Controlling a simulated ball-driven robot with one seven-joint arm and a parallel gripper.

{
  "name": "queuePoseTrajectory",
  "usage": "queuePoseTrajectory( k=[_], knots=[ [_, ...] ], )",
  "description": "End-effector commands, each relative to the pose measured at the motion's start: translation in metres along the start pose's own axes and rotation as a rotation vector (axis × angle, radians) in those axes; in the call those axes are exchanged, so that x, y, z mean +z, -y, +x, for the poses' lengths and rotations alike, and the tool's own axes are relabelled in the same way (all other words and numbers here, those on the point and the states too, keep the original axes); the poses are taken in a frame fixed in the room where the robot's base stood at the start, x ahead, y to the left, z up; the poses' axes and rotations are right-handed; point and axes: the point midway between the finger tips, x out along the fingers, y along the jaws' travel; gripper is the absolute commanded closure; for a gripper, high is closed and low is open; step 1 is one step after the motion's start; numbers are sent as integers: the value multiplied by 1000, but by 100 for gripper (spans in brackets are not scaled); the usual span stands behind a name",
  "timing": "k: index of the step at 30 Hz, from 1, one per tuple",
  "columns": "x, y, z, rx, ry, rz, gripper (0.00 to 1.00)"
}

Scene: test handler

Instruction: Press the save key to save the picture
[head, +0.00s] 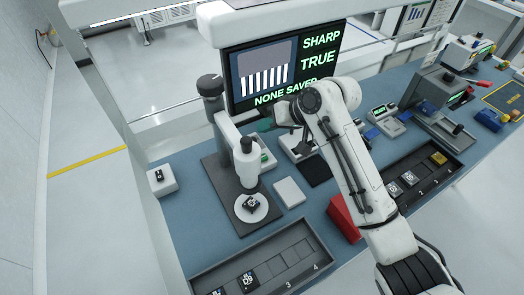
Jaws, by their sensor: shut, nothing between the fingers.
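The monitor (315,85) at the back shows a picture of white bars and the words SHARP, TRUE and NONE SAVED. My gripper (268,124) is in front of the monitor's lower edge, above the back of the bench; it is shut and empty, and its fingertips are small and dark here. Below it, a small box with a green display (268,158) stands beside the microscope. Another pale box (297,150) stands just right of that, partly behind my arm. I cannot make out which key is the save key.
The microscope (247,165) holds a chip on its round stage. A grey tray (210,280) with chips lies in front, and a second tray (455,145) lies to the right. A red block (343,218) and white pad (289,192) lie between. Instruments crowd the right.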

Motion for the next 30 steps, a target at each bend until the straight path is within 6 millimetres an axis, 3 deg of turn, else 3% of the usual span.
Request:
queuePoseTrajectory(
  k=[16, 30],
  knots=[
    [5, -5, 7, 0, 0, 0, 100],
    [35, -36, 48, 2, 0, 0, 100]
  ],
)
